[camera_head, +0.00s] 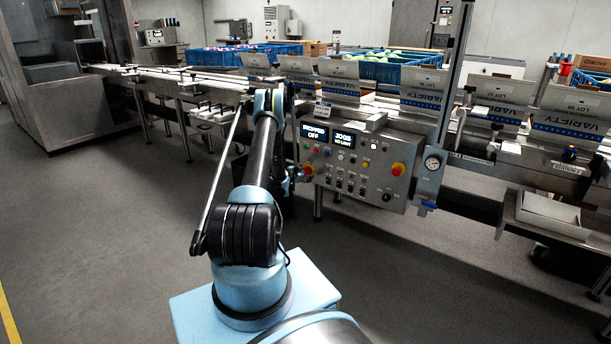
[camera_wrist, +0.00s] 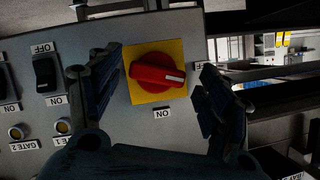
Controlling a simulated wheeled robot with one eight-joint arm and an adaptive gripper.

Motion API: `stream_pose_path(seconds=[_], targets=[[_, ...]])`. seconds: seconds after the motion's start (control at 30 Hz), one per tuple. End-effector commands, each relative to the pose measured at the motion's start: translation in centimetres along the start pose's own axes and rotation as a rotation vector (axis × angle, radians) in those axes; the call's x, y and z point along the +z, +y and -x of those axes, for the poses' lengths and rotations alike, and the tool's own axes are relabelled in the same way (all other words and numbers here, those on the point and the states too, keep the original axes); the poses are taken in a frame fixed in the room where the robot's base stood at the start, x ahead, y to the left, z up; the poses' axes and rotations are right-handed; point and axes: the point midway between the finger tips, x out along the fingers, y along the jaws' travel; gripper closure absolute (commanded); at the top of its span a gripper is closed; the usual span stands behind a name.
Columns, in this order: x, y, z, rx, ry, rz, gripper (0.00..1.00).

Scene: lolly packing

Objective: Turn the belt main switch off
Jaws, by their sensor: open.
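The belt main switch (camera_wrist: 154,75) is a red rotary knob on a yellow square plate, centred in the wrist view, which shows the panel upside down. The white mark on its handle points right, towards a label partly hidden by a finger, with only an "F" or so readable. An "ON" label (camera_wrist: 162,113) lies below the plate. My gripper (camera_wrist: 160,66) is open, one finger on each side of the knob, with no clear contact visible. In the head view the switch (camera_head: 309,170) is at the control panel's left end, next to my arm's end.
The control panel (camera_head: 345,200) has a display (camera_head: 314,134) reading "STOPPED OFF", and a red button (camera_head: 398,169) at its right. Rocker switches (camera_wrist: 46,73) and gate buttons (camera_wrist: 62,127) lie left of the knob in the wrist view. Conveyor and cartons (camera_head: 422,90) stand behind.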

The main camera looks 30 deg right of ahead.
Motion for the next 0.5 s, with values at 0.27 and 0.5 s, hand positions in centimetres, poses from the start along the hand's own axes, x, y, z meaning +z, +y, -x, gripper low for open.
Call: stream_pose_path(seconds=[0.27, 0.5], targets=[[-0.11, 0.33, -0.79, 0.001, 0.000, -0.001, 0.28], [-0.11, 0.32, -0.78, 0.001, 0.000, -0.001, 0.46]])
